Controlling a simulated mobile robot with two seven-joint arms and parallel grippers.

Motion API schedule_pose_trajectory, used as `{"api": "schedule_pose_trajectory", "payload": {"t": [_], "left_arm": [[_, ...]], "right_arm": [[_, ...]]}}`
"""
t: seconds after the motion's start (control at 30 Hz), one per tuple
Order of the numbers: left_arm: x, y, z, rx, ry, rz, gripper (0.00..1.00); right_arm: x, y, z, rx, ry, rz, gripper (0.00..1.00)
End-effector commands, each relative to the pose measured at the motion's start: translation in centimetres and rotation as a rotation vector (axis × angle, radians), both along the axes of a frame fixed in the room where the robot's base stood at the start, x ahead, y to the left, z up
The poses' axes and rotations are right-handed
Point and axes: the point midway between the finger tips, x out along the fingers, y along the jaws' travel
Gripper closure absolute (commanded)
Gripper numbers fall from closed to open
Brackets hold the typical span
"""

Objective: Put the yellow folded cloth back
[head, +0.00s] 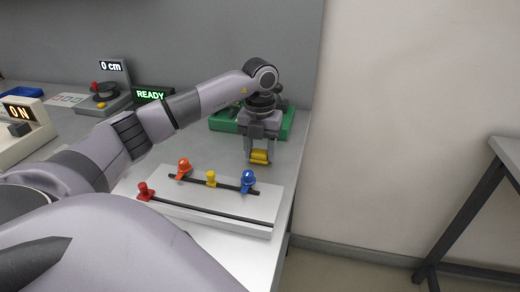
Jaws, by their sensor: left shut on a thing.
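My left gripper (260,150) points down over the right part of the bench, behind the white slider board. It is shut on the yellow folded cloth (260,157), which shows as a small yellow piece between its fingertips. I cannot tell whether the cloth touches the bench top. A green tray (288,124) lies just behind the gripper, partly hidden by my arm. My right gripper does not show.
The white board (217,206) carries orange (184,169), yellow (211,179), blue (248,181) and red (145,191) knobs. A READY sign (151,95), a 0 cm device (114,72) and an ON box (20,115) stand left. The bench ends right of the board.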

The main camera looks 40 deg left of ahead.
Motion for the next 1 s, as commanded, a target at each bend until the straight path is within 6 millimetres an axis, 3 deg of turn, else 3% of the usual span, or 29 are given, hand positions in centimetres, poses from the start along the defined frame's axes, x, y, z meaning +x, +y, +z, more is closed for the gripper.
{"api": "schedule_pose_trajectory", "payload": {"t": [0.13, 0.17, 0.2, 0.23, 0.63, 0.77, 1.0], "left_arm": [[0.0, 0.0, -0.4, 0.0, 0.0, 0.0, 0.75], [0.0, 0.0, -0.3, 0.0, 0.0, 0.0, 0.44], [0.0, 0.0, -0.3, 0.0, 0.0, 0.0, 0.31], [0.0, 0.0, -0.3, 0.0, 0.0, 0.0, 0.25], [0.0, 0.0, 0.6, 0.0, -0.001, 0.0, 0.25], [0.1, 0.0, 2.7, 0.001, -0.005, -0.001, 0.25], [0.1, 0.0, 8.2, -0.001, -0.005, 0.0, 0.25]], "right_arm": [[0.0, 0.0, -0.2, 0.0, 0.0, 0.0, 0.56], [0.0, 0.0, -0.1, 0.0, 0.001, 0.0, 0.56], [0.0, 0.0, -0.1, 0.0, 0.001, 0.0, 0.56], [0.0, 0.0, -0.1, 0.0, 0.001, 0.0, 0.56], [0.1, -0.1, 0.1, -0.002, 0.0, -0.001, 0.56], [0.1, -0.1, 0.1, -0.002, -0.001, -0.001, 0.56], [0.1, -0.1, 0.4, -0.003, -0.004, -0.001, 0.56]]}}
